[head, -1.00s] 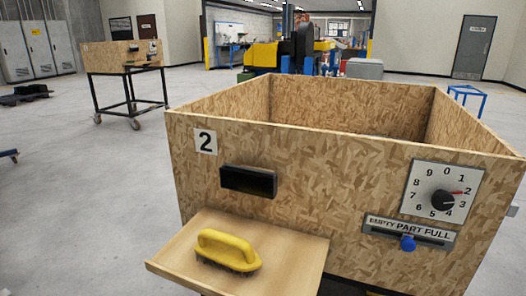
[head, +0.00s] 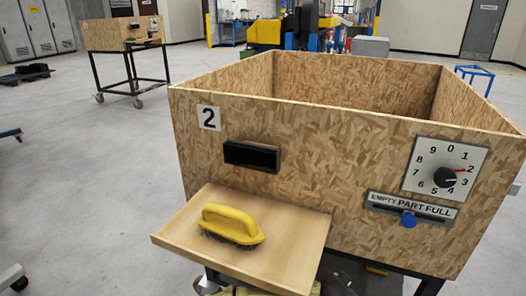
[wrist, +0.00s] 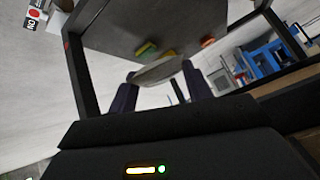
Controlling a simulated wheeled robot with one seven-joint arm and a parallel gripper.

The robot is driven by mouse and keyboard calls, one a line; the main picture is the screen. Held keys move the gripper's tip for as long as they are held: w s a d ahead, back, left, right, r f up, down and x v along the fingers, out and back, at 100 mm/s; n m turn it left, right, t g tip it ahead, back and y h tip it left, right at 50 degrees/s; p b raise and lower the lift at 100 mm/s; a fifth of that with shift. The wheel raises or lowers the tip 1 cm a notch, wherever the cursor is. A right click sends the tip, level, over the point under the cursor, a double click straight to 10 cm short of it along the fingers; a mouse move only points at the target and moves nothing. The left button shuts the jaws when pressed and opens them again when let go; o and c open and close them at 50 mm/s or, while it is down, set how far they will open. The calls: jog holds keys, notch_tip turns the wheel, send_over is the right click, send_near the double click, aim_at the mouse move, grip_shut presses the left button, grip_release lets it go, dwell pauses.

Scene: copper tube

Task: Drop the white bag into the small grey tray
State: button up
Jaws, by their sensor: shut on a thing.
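In the wrist view my gripper (wrist: 160,84) has its two dark fingers on either side of a pale grey-white, flattened thing (wrist: 158,71), which I take to be the white bag. The gripper is shut on it. Beyond it is a dark grey flat surface (wrist: 120,25) with small yellow-green and orange things on it. I cannot tell whether this surface is the small grey tray. My gripper cannot be made out in the head view, and no grey tray can be identified there.
A large chipboard bin marked 2 (head: 300,145) stands close ahead on a dark frame. A wooden shelf (head: 290,245) on its front carries a yellow brush (head: 232,224). Partly hidden things lie below the shelf. Another bin (head: 105,36) stands far left, with open floor between.

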jog(key=shift+f, duration=0.1)
jog(key=shift+f+m+g+h, duration=0.25)
jog(key=shift+m+g+h, duration=0.4)
jog(key=shift+m, duration=0.55)
jog(key=shift+r+m+g+h, duration=0.3)
jog(key=shift+m+g+h, duration=0.35)
jog(key=shift+m, duration=0.45)
jog(key=shift+w, duration=0.1)
